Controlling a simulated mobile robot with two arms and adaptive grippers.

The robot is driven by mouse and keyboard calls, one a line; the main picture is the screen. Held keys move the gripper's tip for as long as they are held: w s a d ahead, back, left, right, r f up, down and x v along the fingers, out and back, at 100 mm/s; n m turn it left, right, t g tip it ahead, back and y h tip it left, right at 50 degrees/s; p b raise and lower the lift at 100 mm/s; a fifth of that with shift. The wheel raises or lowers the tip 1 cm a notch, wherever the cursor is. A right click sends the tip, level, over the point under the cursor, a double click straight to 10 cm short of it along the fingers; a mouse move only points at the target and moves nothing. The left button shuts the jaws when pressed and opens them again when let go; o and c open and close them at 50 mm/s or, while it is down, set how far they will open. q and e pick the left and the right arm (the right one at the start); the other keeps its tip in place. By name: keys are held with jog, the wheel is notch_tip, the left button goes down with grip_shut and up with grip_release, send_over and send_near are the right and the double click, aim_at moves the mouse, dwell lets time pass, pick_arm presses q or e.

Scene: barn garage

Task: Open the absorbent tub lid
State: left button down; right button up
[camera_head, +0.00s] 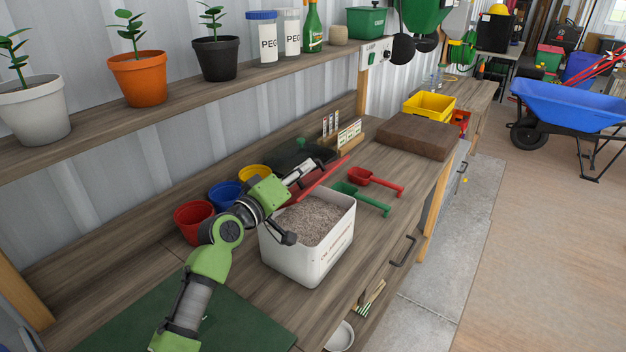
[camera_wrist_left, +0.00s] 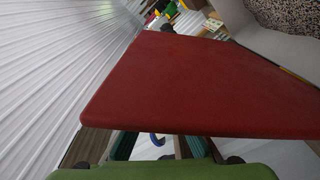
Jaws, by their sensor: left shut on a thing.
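The absorbent tub (camera_head: 322,262) is a white box on the workbench, with grey-brown granules (camera_head: 310,220) showing through its open top. Its red lid (camera_head: 326,179) stands tilted up at the tub's far side. In the left wrist view the lid (camera_wrist_left: 195,85) fills the middle as a broad red panel, with part of the tub's granules (camera_wrist_left: 285,15) at the top right. My left gripper (camera_head: 303,174) is shut on the red lid, beyond the tub's back left corner; the exact contact is hard to see. My right gripper is not in view.
Red (camera_head: 193,218), blue (camera_head: 225,194) and yellow (camera_head: 252,173) pots stand left of the tub. Green (camera_head: 362,196) and red (camera_head: 376,181) scoops lie to its right. A shelf with potted plants (camera_head: 137,75) runs above the bench. Bare bench lies in front of the scoops.

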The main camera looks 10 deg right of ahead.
pick_arm(q)
jog(key=w+a+r+n+b, duration=0.1)
jog(key=w+a+r+n, duration=0.1)
jog(key=w+a+n, duration=0.6)
jog(key=shift+a+r+n, duration=0.2)
jog(key=shift+n, duration=0.5)
jog(key=c, duration=2.2)
grip_release()
jog(key=shift+r, duration=0.1)
jog(key=shift+o, duration=0.2)
jog(key=shift+a, duration=0.1)
jog(key=v, duration=1.2)
